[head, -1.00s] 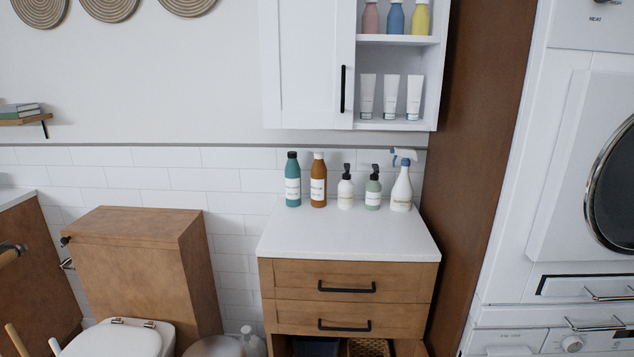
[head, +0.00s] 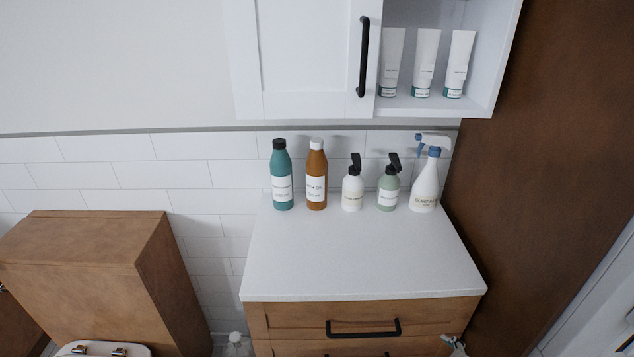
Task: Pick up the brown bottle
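The brown bottle (head: 317,176) has a white cap and a white label. It stands upright at the back of the white countertop (head: 365,262), against the tiled wall. A teal bottle (head: 282,177) with a black cap stands close on its left. A small grey and dark piece (head: 455,345) at the bottom edge, in front of the drawers, looks like the tip of my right gripper. It is far from the bottle, and its fingers cannot be made out. My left gripper is not in view.
Right of the brown bottle stand a white pump bottle (head: 353,185), a green pump bottle (head: 388,186) and a white spray bottle (head: 425,180). A wall cabinet (head: 300,60) overhangs the counter's back. A brown panel (head: 550,140) rises at the right. The counter's front is clear.

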